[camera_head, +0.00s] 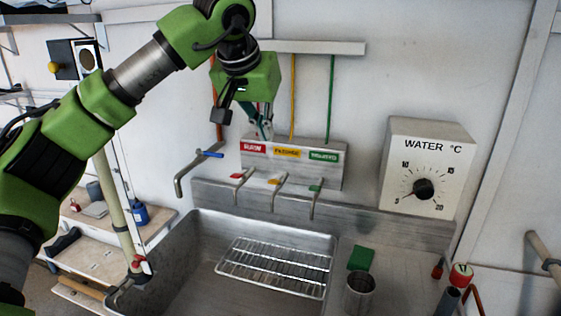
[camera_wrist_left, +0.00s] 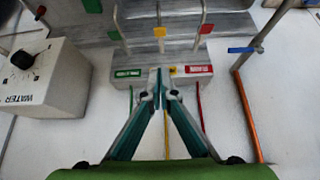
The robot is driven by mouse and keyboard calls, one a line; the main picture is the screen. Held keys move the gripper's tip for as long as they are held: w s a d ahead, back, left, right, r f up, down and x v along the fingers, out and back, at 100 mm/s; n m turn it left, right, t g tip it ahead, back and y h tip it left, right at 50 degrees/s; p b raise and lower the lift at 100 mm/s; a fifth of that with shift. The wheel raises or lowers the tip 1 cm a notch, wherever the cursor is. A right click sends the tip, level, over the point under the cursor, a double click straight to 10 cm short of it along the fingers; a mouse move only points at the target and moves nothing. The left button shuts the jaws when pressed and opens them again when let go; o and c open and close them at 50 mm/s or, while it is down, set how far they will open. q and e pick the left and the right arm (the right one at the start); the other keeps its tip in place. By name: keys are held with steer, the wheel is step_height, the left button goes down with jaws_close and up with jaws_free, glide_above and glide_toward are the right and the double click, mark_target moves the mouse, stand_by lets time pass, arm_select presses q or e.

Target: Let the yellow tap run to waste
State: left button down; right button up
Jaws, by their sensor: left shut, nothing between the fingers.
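The yellow tap (camera_head: 274,182) is the middle one of three on the grey manifold over the sink, between a red-handled tap (camera_head: 238,176) and a green-handled tap (camera_head: 316,188). Its yellow handle also shows in the left wrist view (camera_wrist_left: 159,32), where the picture is upside down. No water shows at its spout. My left gripper (camera_head: 266,134) points down in front of the manifold's top, above the taps. In the left wrist view its fingertips (camera_wrist_left: 159,72) are together, empty, and partly cover the yellow label (camera_wrist_left: 173,71). My right gripper is not in view.
The metal sink (camera_head: 200,262) holds a wire rack (camera_head: 275,267) below the taps. A blue-handled pipe spout (camera_head: 186,172) stands left of the manifold. A water temperature dial box (camera_head: 427,165) is at right. A green sponge (camera_head: 361,257) and metal cup (camera_head: 359,292) stand right of the basin.

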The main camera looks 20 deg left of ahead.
arm_select(q)
steer(key=p, duration=0.2)
glide_above(272, 182)
steer(key=f, duration=0.7)
steer(key=shift+w+f, duration=0.1)
steer(key=shift+w, duration=0.2)
step_height(272, 182, down, 4)
steer(key=shift+r, duration=0.25)
steer(key=shift+s+f, duration=0.2)
steer(key=shift+f, duration=0.35)
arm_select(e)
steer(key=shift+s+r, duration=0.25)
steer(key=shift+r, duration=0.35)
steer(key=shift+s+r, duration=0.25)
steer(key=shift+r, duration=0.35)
